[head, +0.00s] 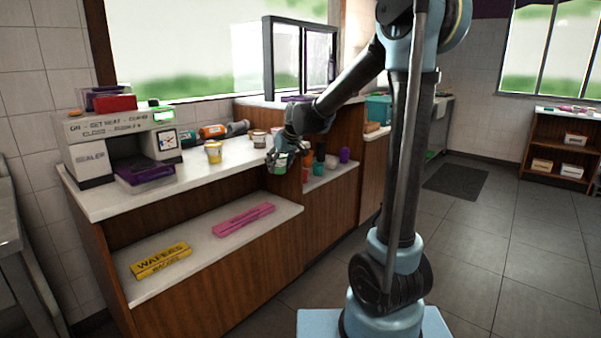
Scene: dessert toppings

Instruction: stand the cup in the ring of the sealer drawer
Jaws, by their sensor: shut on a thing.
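The sealer (88,160) is a pale machine at the left end of the counter, with a dark opening in its front. Its purple drawer (146,173) sticks out at the front; the ring is too small to make out. My gripper (274,158) is at the counter's right front edge, well right of the drawer. It is shut on a small pale cup with green on it (281,168), which looks roughly upright. The fingers hide part of this cup.
The lower shelf holds a yellow wafers box (160,260) and a pink box (244,219).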

